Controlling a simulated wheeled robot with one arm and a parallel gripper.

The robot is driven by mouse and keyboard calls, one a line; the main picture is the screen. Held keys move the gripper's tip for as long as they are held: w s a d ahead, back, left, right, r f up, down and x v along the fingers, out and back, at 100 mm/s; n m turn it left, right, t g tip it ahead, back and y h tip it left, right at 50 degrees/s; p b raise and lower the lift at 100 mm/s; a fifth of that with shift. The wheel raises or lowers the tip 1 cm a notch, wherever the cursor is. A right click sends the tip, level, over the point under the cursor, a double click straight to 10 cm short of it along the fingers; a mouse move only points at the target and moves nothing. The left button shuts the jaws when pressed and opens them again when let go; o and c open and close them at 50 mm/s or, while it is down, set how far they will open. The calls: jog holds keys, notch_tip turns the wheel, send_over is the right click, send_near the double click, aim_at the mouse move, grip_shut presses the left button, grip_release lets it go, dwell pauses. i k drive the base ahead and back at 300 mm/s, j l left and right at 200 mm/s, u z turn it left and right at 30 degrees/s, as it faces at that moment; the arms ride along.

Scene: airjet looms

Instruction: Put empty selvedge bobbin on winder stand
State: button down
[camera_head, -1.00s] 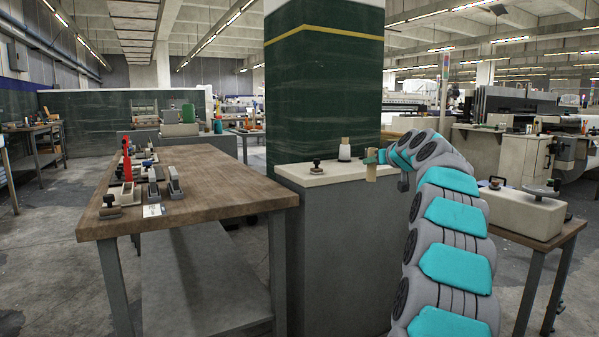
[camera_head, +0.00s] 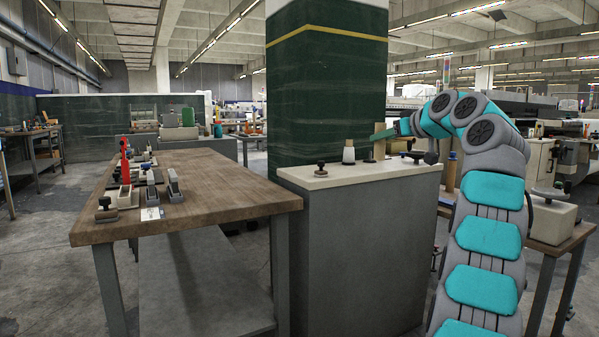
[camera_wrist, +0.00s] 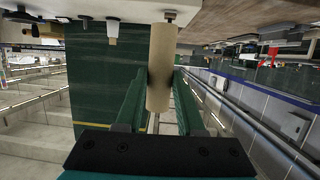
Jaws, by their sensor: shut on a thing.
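My gripper (camera_head: 394,133) is shut on a tan cylindrical bobbin (camera_head: 380,141), which it holds upright at the right rear of a cream-topped grey cabinet (camera_head: 365,215). The bobbin also shows between the fingers in the wrist view (camera_wrist: 161,65), where the scene is upside down. Whether its lower end touches the cabinet top is unclear. A dark knobbed spindle (camera_head: 320,168) stands on the cabinet's front left, and a white bobbin-like piece with a tan top (camera_head: 348,153) stands behind it. I cannot tell for sure which part is the winder stand.
A green pillar (camera_head: 325,95) rises behind the cabinet. A wooden workbench (camera_head: 215,185) with several small tools stands at left. A small table with a cream box (camera_head: 550,219) is at right, beside my arm. The cabinet top's front right is clear.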

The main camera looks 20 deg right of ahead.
aim_at(302, 170)
jog(key=i+j, duration=0.1)
jog(key=i, duration=1.3)
